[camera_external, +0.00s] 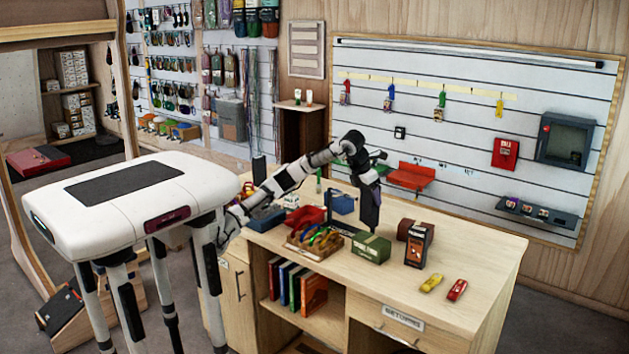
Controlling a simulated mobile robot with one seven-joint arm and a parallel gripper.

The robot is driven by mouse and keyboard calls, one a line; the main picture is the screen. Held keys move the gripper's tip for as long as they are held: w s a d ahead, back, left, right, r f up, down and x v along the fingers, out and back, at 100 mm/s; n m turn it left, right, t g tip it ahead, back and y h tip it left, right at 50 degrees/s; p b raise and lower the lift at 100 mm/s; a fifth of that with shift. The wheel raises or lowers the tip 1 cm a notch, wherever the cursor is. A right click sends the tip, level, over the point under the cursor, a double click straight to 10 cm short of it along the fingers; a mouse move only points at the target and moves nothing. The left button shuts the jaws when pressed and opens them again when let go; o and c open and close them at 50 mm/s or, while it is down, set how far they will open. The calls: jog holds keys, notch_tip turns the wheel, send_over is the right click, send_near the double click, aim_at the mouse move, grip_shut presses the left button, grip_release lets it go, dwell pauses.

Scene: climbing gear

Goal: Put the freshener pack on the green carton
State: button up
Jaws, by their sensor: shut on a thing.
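A wooden tray (315,242) of colourful items lies left. A yellow item (431,283) and a red item (457,290) lie in front. The desk's right end is clear.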

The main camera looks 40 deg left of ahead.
aim_at(369, 213)
jog(key=shift+f, duration=3.65)
jog(key=o, duration=1)
jog(key=shift+f, duration=0.15)
jog(key=v, duration=1.2)
